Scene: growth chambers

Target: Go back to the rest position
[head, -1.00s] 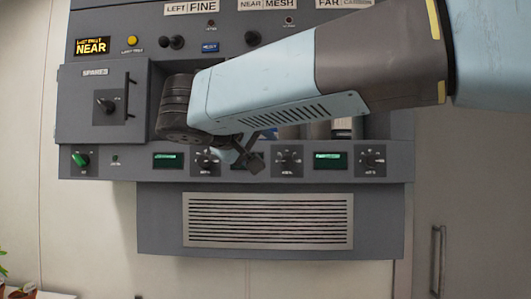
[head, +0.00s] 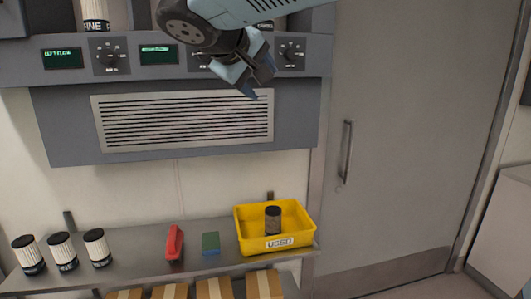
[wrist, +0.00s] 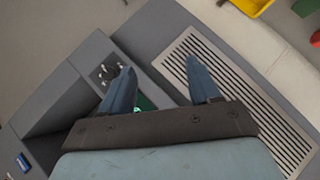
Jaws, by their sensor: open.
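My gripper (head: 258,78) hangs in front of the right part of the grey control panel (head: 330,55) in the head view, near the right-hand knob. In the wrist view its two blue fingers (wrist: 163,85) stand apart with nothing between them. Beyond the fingers are the panel's knob and the slatted vent (wrist: 235,95). The gripper appears clear of the panel, though the gap is hard to judge.
Below is a shelf (head: 140,262) with several white filters (head: 62,252), a red object (head: 174,243), a green block (head: 211,243) and a yellow bin (head: 284,249) marked USED, holding a dark cylinder (head: 272,220). A grey door (head: 400,150) stands at right.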

